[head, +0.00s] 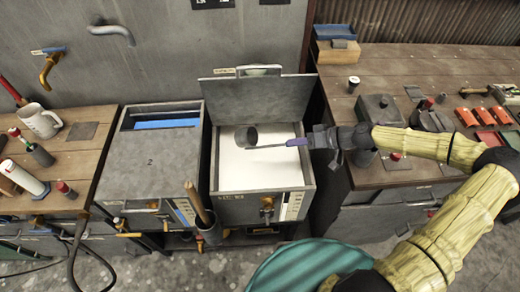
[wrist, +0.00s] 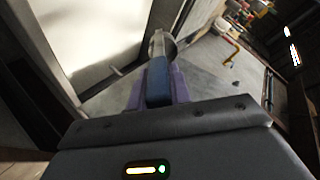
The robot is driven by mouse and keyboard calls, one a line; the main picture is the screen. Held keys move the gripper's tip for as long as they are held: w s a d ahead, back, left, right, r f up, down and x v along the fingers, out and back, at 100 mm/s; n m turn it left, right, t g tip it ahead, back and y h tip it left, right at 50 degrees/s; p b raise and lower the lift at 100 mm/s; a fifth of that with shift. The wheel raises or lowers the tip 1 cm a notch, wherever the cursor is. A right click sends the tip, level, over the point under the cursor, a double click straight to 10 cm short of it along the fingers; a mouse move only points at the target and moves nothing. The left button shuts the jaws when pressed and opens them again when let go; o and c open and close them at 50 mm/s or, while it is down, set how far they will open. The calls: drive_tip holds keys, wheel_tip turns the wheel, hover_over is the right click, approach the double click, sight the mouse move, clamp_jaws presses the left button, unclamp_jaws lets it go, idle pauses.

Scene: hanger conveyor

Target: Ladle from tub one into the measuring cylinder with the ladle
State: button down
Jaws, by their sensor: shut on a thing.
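Tub one (head: 262,208) stands open at centre, its lid (head: 258,97) raised at the back and white contents (head: 258,170) inside. My gripper (head: 308,141) is at the tub's right side, shut on the ladle's handle. The ladle (head: 246,137) has a dark bowl over the far part of the white contents; I cannot tell whether it touches them or holds any. In the wrist view the blue handle (wrist: 158,82) sits between the purple fingers (wrist: 157,88).
A closed tub marked 2 (head: 150,165) stands directly left of tub one. A white jug (head: 40,120) and small bottles are on the left bench (head: 88,150). The right bench (head: 440,70) carries boxes and tools. A stick-filled holder (head: 207,228) stands in front.

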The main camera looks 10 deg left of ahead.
drive_tip(key=a+r+p, duration=0.1)
drive_tip(key=r+h+p, duration=0.1)
drive_tip(key=r+p, duration=0.1)
drive_tip(key=a+r+h+p, duration=0.1)
drive_tip(key=p, duration=0.1)
drive_tip(key=shift+s+a+r, duration=0.1)
drive_tip(key=shift+a+r, duration=0.25)
drive_tip(key=a+r+h+p, duration=0.1)
drive_tip(key=r, duration=0.1)
drive_tip(key=a+r+h+p, duration=0.1)
drive_tip(key=a+r+p, duration=0.1)
drive_tip(key=shift+s+g+h+p, duration=0.15)
drive_tip(key=shift+g+h+p, duration=0.15)
drive_tip(key=shift+d, duration=0.1)
drive_tip(key=w+a+r+h+p, duration=0.1)
drive_tip(key=a+r+h, duration=0.1)
drive_tip(key=a+h, duration=0.3)
drive_tip(key=shift+a+r+g, duration=0.25)
drive_tip(key=shift+a+g, duration=0.05)
drive_tip(key=shift+a, duration=0.8)
drive_tip(key=shift+w, duration=0.1)
